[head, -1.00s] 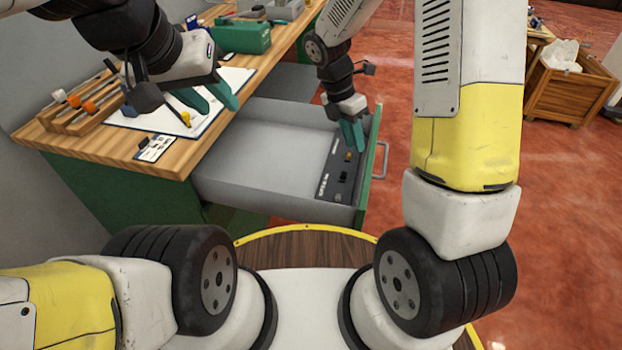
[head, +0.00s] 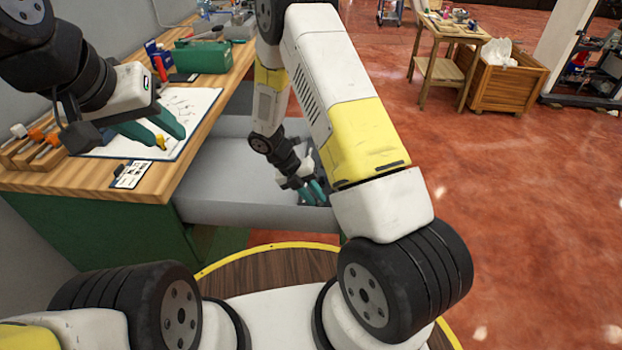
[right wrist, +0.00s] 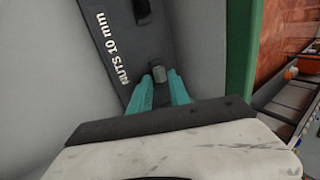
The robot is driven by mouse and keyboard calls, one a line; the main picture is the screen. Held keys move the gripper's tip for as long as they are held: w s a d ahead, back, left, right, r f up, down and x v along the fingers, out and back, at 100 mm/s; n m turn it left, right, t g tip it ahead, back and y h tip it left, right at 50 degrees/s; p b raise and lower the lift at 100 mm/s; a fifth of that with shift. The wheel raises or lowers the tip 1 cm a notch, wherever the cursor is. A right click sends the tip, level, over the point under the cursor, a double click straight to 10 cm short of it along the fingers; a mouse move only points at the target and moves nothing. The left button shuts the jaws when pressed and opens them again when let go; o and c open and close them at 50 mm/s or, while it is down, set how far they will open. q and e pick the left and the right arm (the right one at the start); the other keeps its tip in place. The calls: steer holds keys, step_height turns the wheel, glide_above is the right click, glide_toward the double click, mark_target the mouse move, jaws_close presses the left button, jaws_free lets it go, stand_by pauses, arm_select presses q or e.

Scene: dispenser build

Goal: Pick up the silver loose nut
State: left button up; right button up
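A small grey, silver-looking nut (right wrist: 159,71) stands on the dark strip marked "NUTS 10 mm" (right wrist: 118,45) in the drawer, seen in the right wrist view. My right gripper (right wrist: 158,78) is open. Its two teal fingertips lie close to the nut, one on each side in the picture; I cannot tell whether they touch it. In the head view my right gripper (head: 314,193) is low in the drawer (head: 235,185), and my arm hides most of the strip and the nut. My left gripper (head: 168,132) is open and empty above the workbench.
Another dark part (right wrist: 142,8) sits further along the strip. The drawer's green front (right wrist: 241,45) is close on the right in the wrist view. The workbench (head: 110,187) holds a clipboard sheet (head: 190,103), a label card (head: 131,174) and a green box (head: 203,57).

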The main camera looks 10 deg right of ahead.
steer(key=shift+s+d+f, duration=0.1)
steer(key=shift+d+f, duration=0.1)
steer(key=shift+f, duration=0.2)
jaws_close()
